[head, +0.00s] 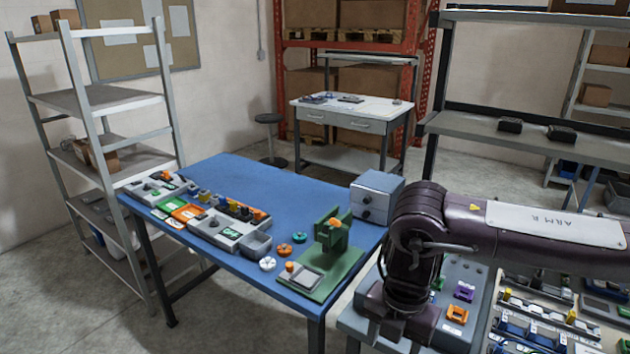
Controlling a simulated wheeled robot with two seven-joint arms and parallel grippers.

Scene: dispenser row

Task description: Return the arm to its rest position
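My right arm (530,228), dark purple with a white plate marked "ARM R", comes in from the right edge. Its elbow-like bend is above the right end of the blue table, and the dark lower part hangs down. My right gripper (397,318) seems to be at the bottom of that part, over the grey bench to the right of the blue table. Its fingers cannot be made out, and I see nothing held. My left arm and gripper are not in view.
The blue table (262,190) carries a row of dispenser trays (228,232), a green press-like fixture (330,245), small orange and white round parts, and a grey drawer box (377,196). A grey bench (473,275) with coloured parts lies beneath my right arm. A shelf rack (100,97) stands left.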

